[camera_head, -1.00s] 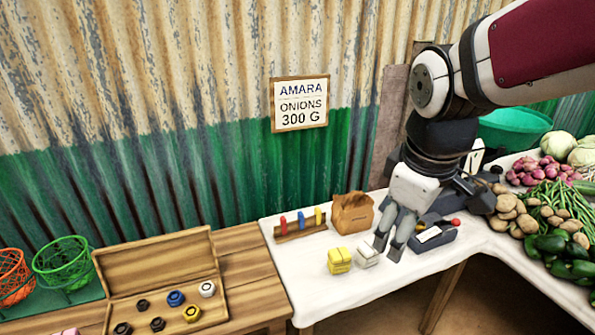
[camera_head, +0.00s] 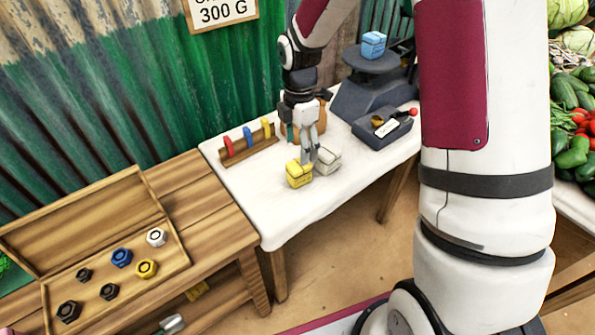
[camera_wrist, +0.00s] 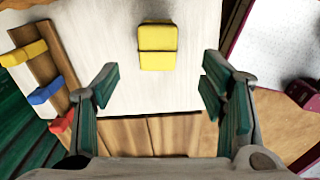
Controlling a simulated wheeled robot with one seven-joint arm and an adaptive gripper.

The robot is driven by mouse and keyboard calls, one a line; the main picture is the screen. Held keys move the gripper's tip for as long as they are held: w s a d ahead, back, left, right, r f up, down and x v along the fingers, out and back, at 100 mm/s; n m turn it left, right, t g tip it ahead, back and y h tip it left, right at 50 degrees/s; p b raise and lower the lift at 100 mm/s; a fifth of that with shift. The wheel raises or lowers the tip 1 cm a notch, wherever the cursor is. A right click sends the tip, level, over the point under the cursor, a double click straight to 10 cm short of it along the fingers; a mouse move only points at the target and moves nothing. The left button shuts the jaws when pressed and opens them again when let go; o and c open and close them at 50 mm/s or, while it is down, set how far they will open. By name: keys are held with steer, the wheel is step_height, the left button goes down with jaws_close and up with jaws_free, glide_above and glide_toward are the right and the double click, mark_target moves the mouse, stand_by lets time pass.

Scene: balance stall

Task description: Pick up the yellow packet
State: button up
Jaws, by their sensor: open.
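The yellow packet (camera_head: 299,174) stands on the white-covered table (camera_head: 262,208), close to its front edge. In the wrist view the yellow packet (camera_wrist: 157,47) lies ahead of the fingers, roughly centred between them. My gripper (camera_head: 309,155) points down just behind and above the packet in the head view. Its two fingers are spread wide and empty in the wrist view (camera_wrist: 161,72). I cannot tell the exact height of the fingertips above the packet. A pale whitish packet (camera_head: 328,159) stands just right of the yellow one.
A wooden rack (camera_head: 250,150) with red, blue and yellow pieces stands to the left. A brown bag (camera_head: 318,114) is partly hidden behind my gripper. A dark box (camera_head: 385,128) and a scale with a blue packet (camera_head: 373,44) stand right. An open weight case (camera_head: 130,285) lies left.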

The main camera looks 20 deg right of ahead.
mark_target(299, 164)
steer(key=f+b, duration=0.1)
steer(key=f, duration=0.9)
steer(key=shift+w+f, duration=0.2)
steer(key=c, duration=1.4)
steer(key=shift+r, duration=0.1)
